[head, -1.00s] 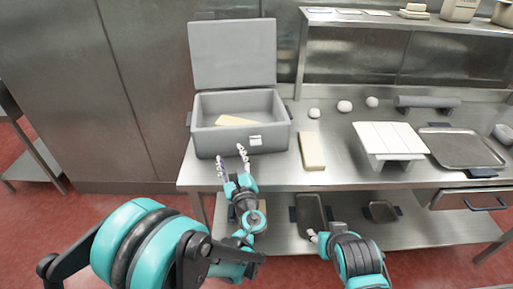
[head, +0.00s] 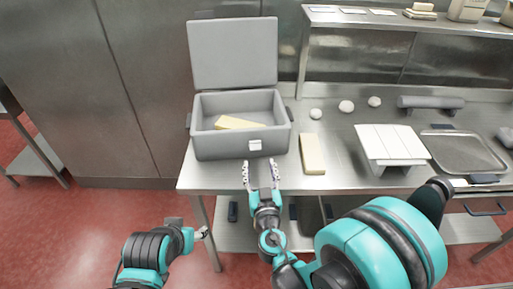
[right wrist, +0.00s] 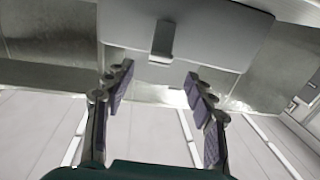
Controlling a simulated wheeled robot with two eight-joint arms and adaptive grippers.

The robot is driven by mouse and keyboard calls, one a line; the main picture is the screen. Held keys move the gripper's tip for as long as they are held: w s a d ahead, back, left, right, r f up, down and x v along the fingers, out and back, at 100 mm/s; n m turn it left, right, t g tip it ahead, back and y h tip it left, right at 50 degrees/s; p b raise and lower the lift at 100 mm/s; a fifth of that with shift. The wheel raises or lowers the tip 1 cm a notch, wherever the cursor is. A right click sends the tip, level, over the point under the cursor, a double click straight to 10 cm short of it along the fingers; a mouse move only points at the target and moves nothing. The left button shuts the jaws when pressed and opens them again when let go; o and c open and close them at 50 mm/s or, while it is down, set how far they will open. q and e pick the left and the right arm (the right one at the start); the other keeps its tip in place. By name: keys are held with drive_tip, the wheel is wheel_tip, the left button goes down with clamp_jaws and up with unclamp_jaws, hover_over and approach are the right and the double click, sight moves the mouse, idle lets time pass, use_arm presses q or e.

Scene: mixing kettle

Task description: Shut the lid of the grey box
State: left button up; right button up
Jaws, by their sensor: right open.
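The grey box (head: 218,145) stands on the left part of the steel counter. Its lid (head: 232,52) is raised upright at the back, and a light latch (head: 255,145) is on the front wall. A pale yellow block (head: 238,123) lies inside. My right gripper (head: 260,170) is open and empty, just in front of the box below the latch. In the right wrist view its spread fingers (right wrist: 160,90) point toward a grey panel (right wrist: 215,35) with a latch piece. My left gripper (head: 203,232) is low, in front of the counter; its fingers are too small to read.
A pale block (head: 312,154) lies right of the box. Several white balls (head: 346,106), a grey roller (head: 430,102), a white stand (head: 390,145) and a metal tray (head: 465,152) occupy the counter further right. A shelf (head: 410,20) is above; the floor at left is clear.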

sight(256, 149)
drive_tip(key=w, duration=0.5)
drive_tip(key=w+a, duration=0.1)
drive_tip(key=w, duration=0.1)
drive_tip(key=shift+w, duration=0.35)
drive_tip(key=shift+c, duration=0.3)
